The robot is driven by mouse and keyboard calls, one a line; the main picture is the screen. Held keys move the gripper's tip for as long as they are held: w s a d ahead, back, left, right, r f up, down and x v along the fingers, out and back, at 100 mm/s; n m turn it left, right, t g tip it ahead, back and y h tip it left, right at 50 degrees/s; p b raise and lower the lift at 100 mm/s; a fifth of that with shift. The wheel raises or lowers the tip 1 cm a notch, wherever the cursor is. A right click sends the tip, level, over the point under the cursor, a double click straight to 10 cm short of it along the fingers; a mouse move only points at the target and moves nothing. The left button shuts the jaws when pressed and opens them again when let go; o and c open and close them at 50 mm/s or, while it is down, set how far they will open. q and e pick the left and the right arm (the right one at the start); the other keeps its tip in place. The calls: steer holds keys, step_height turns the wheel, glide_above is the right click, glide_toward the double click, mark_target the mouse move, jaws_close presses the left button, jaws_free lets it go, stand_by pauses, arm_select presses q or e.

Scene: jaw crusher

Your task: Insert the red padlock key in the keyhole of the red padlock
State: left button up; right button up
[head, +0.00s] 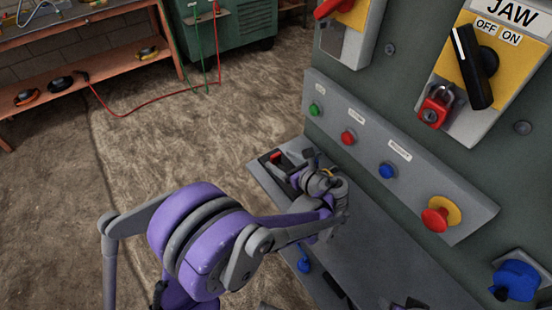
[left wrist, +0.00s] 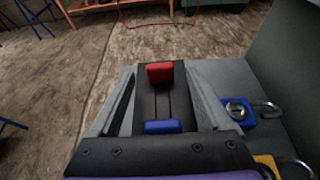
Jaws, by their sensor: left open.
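The red padlock (head: 435,106) hangs at the black OFF/ON switch on the upper right of the panel; its keyhole faces out. A red block (left wrist: 160,72), likely the red key's head, lies in a dark holder on the grey ledge; it also shows in the head view (head: 276,156). My left gripper (head: 286,168) is open above the ledge. In the left wrist view its fingers (left wrist: 160,95) stand on either side of the holder, with the red block near their tips. The key's shaft cannot be made out. My right gripper is not in view.
A blue block (left wrist: 163,127) lies nearer the wrist. A blue padlock (left wrist: 238,108) and a yellow padlock (left wrist: 265,165) rest at the right. Push buttons and a red emergency knob (head: 436,217) stick out from the panel. A blue object (head: 515,280) sits at lower right.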

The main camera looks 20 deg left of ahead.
mark_target(276, 159)
arm_select(q)
steer(key=shift+x, duration=1.2)
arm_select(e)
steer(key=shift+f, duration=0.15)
arm_select(q)
jaws_close()
